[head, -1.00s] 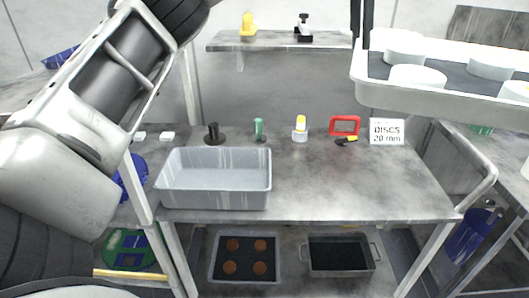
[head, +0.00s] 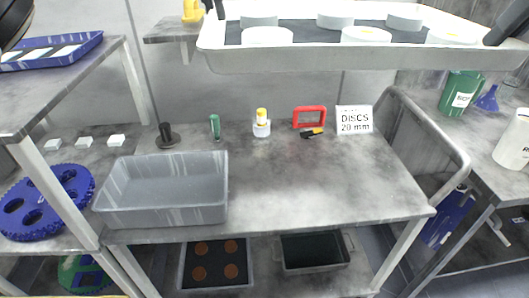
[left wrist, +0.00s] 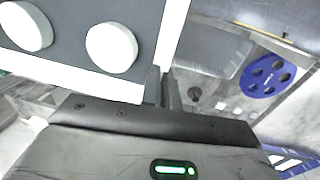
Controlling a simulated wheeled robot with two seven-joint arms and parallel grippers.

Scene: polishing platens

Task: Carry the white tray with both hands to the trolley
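The white tray (head: 330,60) is held high at the top of the head view, level by eye, above the back of the trolley. It has a dark liner and several white discs (head: 268,35). My left gripper (head: 218,8) is at its left end, and my right gripper (head: 508,25) is at its right end, partly cut off. In the left wrist view, the fingers of my left gripper (left wrist: 165,88) close on the tray's rim (left wrist: 95,88). The trolley (head: 310,185) is a grey metal cart with a handle at the right; the tray is not touching its top.
On the trolley top are a grey bin (head: 165,190) at left, a black holder (head: 167,137), a green item (head: 215,127), a yellow-capped bottle (head: 261,124), a red frame (head: 309,117) and a DISCS sign (head: 354,120). Its middle and front right are clear.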

